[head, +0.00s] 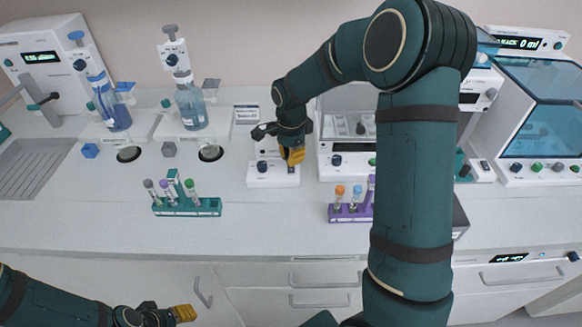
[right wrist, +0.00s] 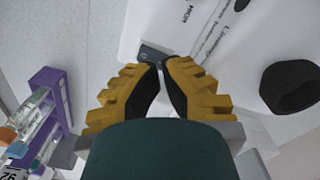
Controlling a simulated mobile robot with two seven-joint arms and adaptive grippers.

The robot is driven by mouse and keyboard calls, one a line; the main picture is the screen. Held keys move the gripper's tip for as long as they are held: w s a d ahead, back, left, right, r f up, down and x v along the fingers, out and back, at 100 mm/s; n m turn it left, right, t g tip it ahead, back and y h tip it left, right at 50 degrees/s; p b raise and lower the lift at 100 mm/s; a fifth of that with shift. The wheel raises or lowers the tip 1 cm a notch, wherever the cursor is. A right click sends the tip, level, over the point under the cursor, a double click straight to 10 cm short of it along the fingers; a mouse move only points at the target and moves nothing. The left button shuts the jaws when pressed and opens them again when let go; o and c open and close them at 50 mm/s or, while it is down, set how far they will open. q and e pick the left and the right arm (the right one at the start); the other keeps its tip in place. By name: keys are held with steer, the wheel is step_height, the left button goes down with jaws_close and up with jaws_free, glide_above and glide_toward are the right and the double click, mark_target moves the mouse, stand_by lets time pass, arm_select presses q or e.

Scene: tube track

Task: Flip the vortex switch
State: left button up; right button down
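The vortex mixer is a small white box (head: 257,180) on the bench in the head view, with a black round knob (head: 262,167). Its knob also shows large at the right of the right wrist view (right wrist: 290,87). A small dark grey switch (right wrist: 152,53) sits on the white face just beyond my fingertips. My right gripper (head: 291,160) is over the box's right part, hiding some of it. In the right wrist view its yellow fingers (right wrist: 160,70) are shut with tips together, at or very near the switch; contact is unclear. My left gripper (head: 186,313) is low, before the bench.
A green rack (head: 187,208) with several tubes stands front left of the mixer. A purple rack (head: 350,215) with tubes stands to its right, partly behind my right arm. Larger white instruments line the back. Bench between the racks is clear.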

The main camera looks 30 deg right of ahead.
steer(key=shift+f+b, duration=0.3)
steer(key=shift+f, duration=0.2)
steer(key=shift+w+d+r+p, duration=0.1)
steer(key=shift+w+r+p, duration=0.05)
steer(key=shift+r+p, duration=2.45)
steer(key=shift+r, duration=0.95)
